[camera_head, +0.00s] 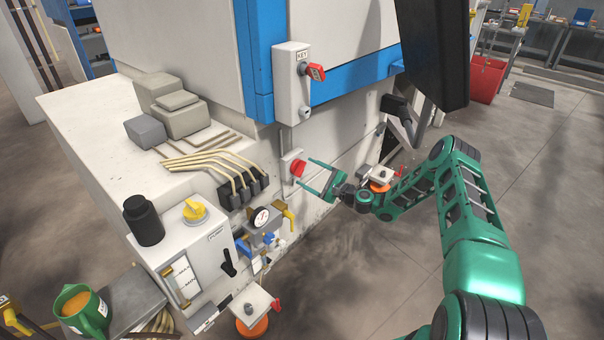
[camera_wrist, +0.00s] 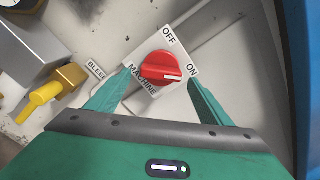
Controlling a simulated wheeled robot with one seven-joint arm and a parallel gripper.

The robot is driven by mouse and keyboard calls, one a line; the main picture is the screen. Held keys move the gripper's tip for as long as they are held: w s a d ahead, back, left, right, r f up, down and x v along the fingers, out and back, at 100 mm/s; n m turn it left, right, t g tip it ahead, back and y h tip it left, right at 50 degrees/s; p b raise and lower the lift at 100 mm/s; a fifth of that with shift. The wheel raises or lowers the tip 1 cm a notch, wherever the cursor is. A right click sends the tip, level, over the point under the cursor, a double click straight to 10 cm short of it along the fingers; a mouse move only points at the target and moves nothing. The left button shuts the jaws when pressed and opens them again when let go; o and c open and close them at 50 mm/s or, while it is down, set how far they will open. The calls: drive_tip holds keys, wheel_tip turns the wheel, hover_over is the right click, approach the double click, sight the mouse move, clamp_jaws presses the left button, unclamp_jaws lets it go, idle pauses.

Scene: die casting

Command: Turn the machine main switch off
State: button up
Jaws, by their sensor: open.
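The machine main switch (camera_wrist: 160,70) is a red rotary knob on a white plate (camera_wrist: 150,42) marked OFF, ON and MACHINE. In the wrist view its white pointer line points to the right, toward the side of the ON label. In the head view the red knob (camera_head: 298,168) sits low on the machine's side wall. My gripper (camera_head: 315,178) is open in front of the switch. In the wrist view its green fingers (camera_wrist: 155,90) stand on the left and right of the knob, with gaps between fingers and knob. Whether the fingertips touch the plate I cannot tell.
A KEY box (camera_head: 291,88) with a red handle is above the switch. A yellow valve handle (camera_wrist: 43,95) lies left of my gripper, beside a BLEED label (camera_wrist: 97,70). Cream hoses (camera_head: 215,160) and a pressure gauge (camera_head: 262,217) are left. A dark monitor (camera_head: 435,45) hangs above my arm.

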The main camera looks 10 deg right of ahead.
sight(299, 168)
drive_tip(key=shift+x, duration=1.5)
